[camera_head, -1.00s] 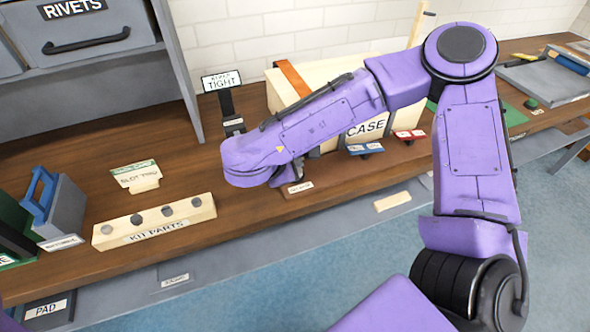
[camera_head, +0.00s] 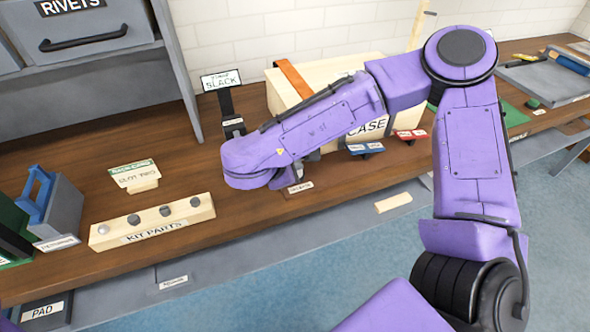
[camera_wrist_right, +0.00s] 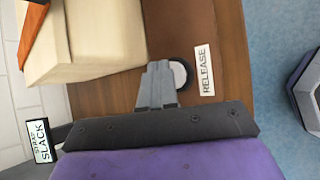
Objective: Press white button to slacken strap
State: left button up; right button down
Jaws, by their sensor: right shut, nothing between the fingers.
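My right gripper (camera_head: 284,178) is mostly behind my forearm in the head view. In the right wrist view its fingers (camera_wrist_right: 159,83) are shut and empty, their tips beside or over the edge of the round white button (camera_wrist_right: 180,75). I cannot tell whether they touch it. A RELEASE label (camera_wrist_right: 204,70) lies on the wood beside the button. The orange strap (camera_head: 294,79) crosses the pale wooden case (camera_head: 335,74). The strap sign (camera_head: 221,80) on a dark post reads SLACK, and it also shows in the wrist view (camera_wrist_right: 41,140). My left gripper is not in view.
Red and blue labelled parts (camera_head: 366,149) sit in front of the case. A KIT PARTS block (camera_head: 150,225) and a slot card (camera_head: 135,174) stand on the bench to the left. A blue-handled grey box (camera_head: 62,212) is at far left.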

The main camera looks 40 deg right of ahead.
jog(key=shift+f, duration=0.15)
dwell(0.3)
jog(key=shift+r+p, duration=0.4)
jog(key=shift+r, duration=0.65)
notch_tip(320, 180, up, 5)
jog(key=p, duration=0.2)
jog(key=shift+p, duration=0.4)
